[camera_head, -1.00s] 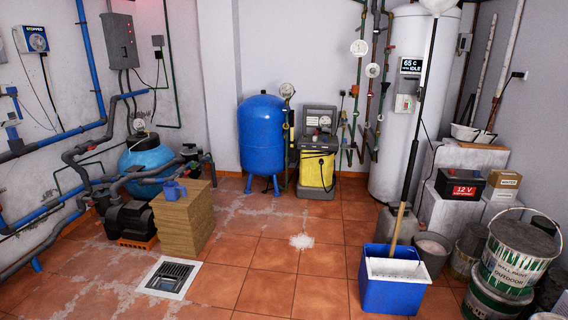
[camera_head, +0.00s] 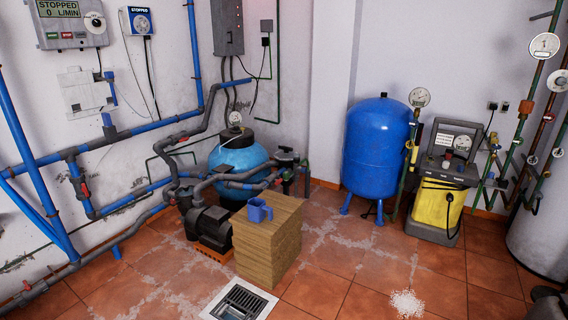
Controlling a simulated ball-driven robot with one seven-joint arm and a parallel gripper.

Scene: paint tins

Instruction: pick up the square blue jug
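A small square blue jug (camera_head: 259,211) stands upright on top of a wooden block (camera_head: 267,247) in the lower middle of the head view. Its handle seems to be on the left side. Nothing touches the jug except the block under it.
A black pump (camera_head: 209,227) on an orange base stands just left of the block, with pipes along the wall. A floor drain (camera_head: 239,302) lies in front. A blue pressure tank (camera_head: 379,147) and a yellow-fronted machine (camera_head: 438,200) stand right.

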